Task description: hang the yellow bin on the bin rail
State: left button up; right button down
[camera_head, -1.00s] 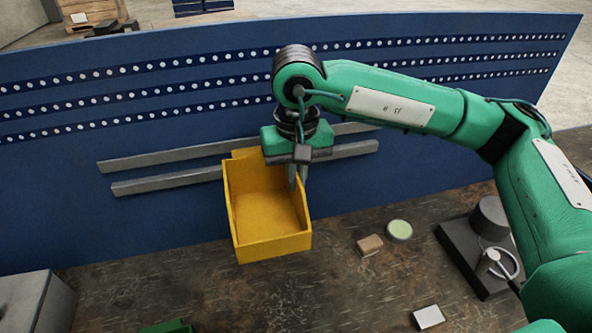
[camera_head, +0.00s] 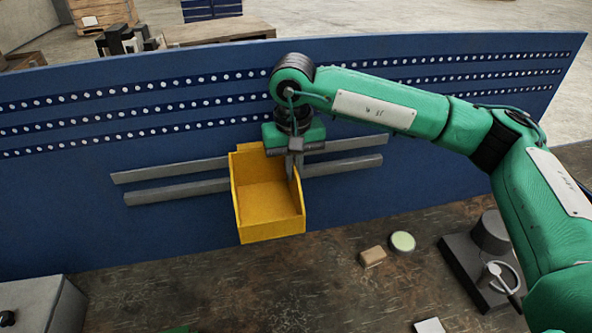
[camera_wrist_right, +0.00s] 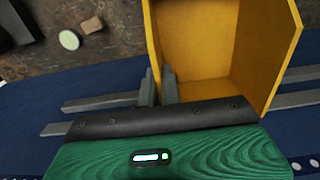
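The yellow bin (camera_head: 268,208) is an open-fronted tray held upright in front of the blue panel, its back at the two grey rail bars (camera_head: 178,190). Its back top edge shows just above the upper bar. Whether the back touches or hooks the rail is hidden. My right gripper (camera_head: 294,165) reaches down at the bin's right wall. In the right wrist view, its two fingers (camera_wrist_right: 159,86) stand on either side of that wall of the bin (camera_wrist_right: 200,45), shut on it. My left gripper is not in view.
The blue panel (camera_head: 60,215) has rows of white dots above the rail. On the dark table (camera_head: 300,290) are a tan block (camera_head: 372,257), a pale green disc (camera_head: 402,241), a dark device (camera_head: 480,265) and a grey box (camera_head: 40,305). A green sliver shows at the bottom edge.

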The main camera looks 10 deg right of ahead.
jog(key=shift+w+r+p, duration=0.1)
jog(key=shift+w+p, duration=0.4)
jog(key=shift+w, duration=0.6)
notch_tip(320, 180, down, 3)
jog(key=b, duration=0.2)
jog(key=shift+r+b, duration=0.2)
jog(key=shift+b, duration=0.15)
jog(key=shift+s, duration=0.1)
jog(key=c, duration=1.5)
grip_release()
jog(key=shift+c, duration=0.2)
